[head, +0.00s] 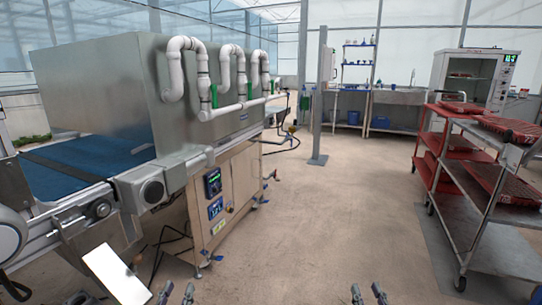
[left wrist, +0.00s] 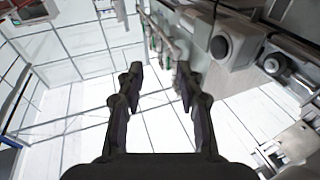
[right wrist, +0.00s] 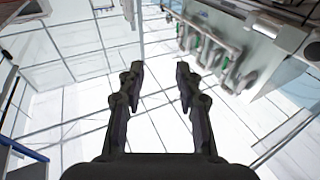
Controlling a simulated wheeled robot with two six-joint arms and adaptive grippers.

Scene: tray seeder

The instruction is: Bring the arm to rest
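My left gripper (head: 176,290) shows at the bottom edge of the head view, left of the middle. Its two fingers stand apart in the left wrist view (left wrist: 159,74), with nothing between them. My right gripper (head: 369,290) shows at the bottom edge, right of the middle. Its fingers also stand apart and empty in the right wrist view (right wrist: 159,74). Both grippers point up, with the greenhouse roof behind them in the wrist views. Neither touches anything visible.
The seeder machine (head: 110,85), with a blue belt (head: 85,163) and white pipes, stands at left. A red cart (head: 435,175) and a metal cart (head: 478,217) with red trays stand at right. The floor (head: 335,220) between them is clear. A grey post (head: 320,100) stands farther back.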

